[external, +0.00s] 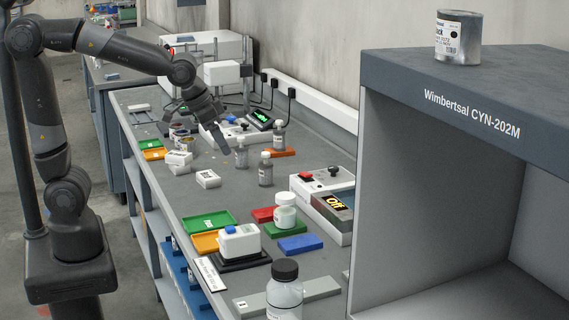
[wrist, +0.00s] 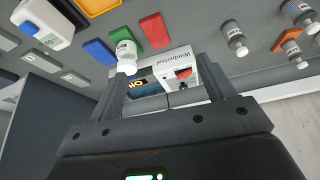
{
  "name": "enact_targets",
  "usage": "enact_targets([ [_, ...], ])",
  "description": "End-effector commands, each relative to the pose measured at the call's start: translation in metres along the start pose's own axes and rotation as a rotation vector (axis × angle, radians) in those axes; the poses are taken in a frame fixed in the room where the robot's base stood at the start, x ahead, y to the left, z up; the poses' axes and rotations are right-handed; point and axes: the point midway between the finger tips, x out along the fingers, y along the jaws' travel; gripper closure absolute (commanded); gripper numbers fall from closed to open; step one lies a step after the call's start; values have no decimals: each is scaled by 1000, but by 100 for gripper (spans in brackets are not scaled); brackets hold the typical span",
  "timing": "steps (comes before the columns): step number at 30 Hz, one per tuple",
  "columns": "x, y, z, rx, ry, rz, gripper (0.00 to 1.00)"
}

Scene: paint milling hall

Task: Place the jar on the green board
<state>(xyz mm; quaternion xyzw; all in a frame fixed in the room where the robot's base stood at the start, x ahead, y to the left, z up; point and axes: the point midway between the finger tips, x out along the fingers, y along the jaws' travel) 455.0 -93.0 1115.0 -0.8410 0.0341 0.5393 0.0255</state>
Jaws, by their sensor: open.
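A small white jar (external: 285,210) with a white lid and a label stands upright on the green board (external: 287,231), between a red board and a blue board. My gripper (external: 198,138) is open and empty, above the far part of the bench, well away from the jar. Both fingers also show apart in the wrist view (wrist: 165,78).
A red board (external: 263,214), a blue board (external: 300,244) and a labelled white device (external: 325,200) surround the green board. A white scale (external: 240,240) and green tray (external: 208,222) lie left. Grey bottles (external: 265,170) stand between my gripper and the jar. A black-capped bottle (external: 285,292) stands in front.

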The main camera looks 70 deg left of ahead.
Motion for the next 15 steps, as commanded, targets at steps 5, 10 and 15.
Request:
enact_targets([
  [5,-39,-40,50,-37,25,-15,25],
  [10,-63,-64,100,-61,45,-26,25],
  [15,-74,-75,137,-75,57,-31,25],
])
